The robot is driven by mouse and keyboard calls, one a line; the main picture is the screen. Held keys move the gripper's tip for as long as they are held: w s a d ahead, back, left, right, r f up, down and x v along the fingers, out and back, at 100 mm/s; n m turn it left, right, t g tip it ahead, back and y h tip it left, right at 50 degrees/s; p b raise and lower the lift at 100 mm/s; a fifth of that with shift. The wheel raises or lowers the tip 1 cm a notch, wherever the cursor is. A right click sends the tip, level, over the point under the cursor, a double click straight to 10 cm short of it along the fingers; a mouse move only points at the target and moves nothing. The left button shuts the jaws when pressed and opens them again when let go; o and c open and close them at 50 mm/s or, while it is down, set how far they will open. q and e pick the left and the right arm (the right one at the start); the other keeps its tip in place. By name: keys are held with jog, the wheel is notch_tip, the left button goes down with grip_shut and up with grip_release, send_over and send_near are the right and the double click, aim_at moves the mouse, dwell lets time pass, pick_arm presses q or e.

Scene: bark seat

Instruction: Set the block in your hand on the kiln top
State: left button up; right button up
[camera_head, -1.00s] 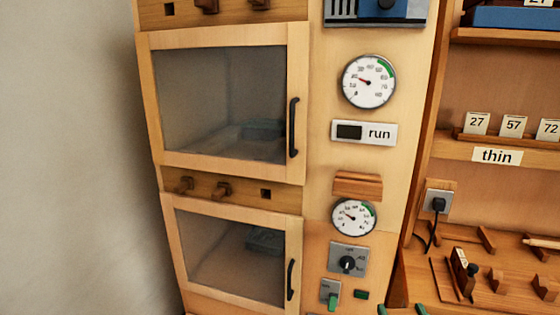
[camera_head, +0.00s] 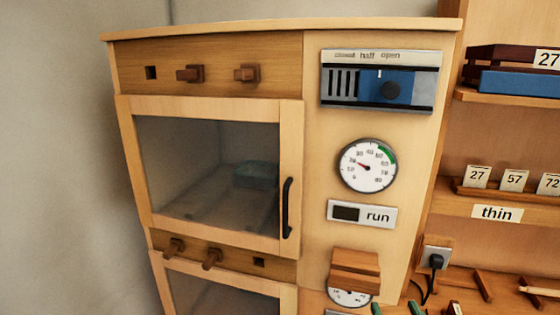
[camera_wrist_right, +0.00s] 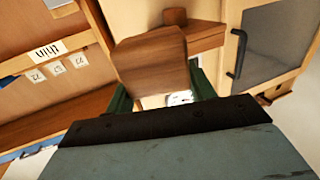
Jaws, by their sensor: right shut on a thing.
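The kiln (camera_head: 312,160) is a tall wooden cabinet. Its top (camera_head: 280,28) shows as a thin front edge high in the head view; the top surface is hardly visible. In the wrist view a brown wooden block (camera_wrist_right: 150,58) is held between the green fingers of my right gripper (camera_wrist_right: 160,95). In the head view only the green fingertips of this gripper (camera_head: 396,309) show at the bottom edge, well below the kiln top. My left gripper is not in view.
The door handle (camera_head: 287,207) and wooden pegs (camera_head: 190,73) also stick out. Shelves with number cards (camera_head: 515,181) and a blue box (camera_head: 518,82) stand to the right.

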jog(key=shift+a+r, duration=0.15)
jog(key=shift+r, duration=0.5)
jog(key=shift+w+f, duration=0.1)
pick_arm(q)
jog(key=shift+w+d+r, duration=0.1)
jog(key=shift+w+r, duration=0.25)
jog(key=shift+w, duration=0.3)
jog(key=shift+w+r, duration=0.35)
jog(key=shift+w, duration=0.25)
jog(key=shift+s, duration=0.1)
